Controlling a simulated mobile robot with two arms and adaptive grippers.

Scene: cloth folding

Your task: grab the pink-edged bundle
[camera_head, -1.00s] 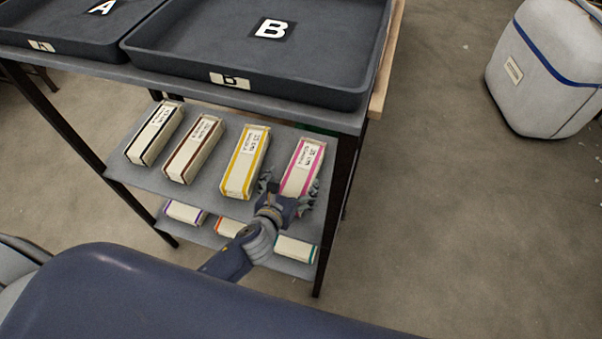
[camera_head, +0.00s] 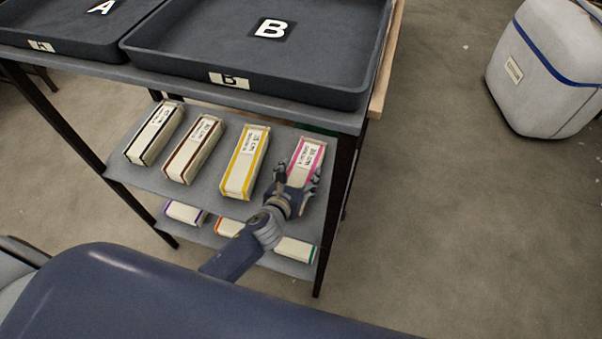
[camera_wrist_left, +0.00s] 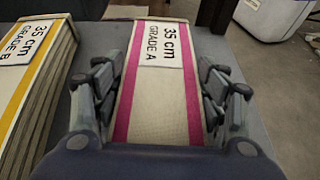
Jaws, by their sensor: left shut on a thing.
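The pink-edged bundle (camera_head: 306,157) lies on the middle shelf, at the right end of a row of bundles. In the left wrist view the bundle (camera_wrist_left: 160,90) is cream with two pink stripes and a label reading "35 cm GRADE A". My left gripper (camera_head: 296,181) is at the near end of this bundle, with one finger on each side. In the left wrist view the gripper's fingers (camera_wrist_left: 160,85) flank the bundle and are shut on it. The bundle's near end is hidden by the gripper. My right gripper is not in view.
A yellow-edged bundle (camera_head: 244,162) lies just left, then a brown-edged (camera_head: 194,150) and a black-edged one (camera_head: 154,133). More bundles lie on the lower shelf (camera_head: 208,236). Trays A (camera_head: 60,49) and B (camera_head: 250,94) stand above. A dark table leg (camera_head: 338,200) is close at right.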

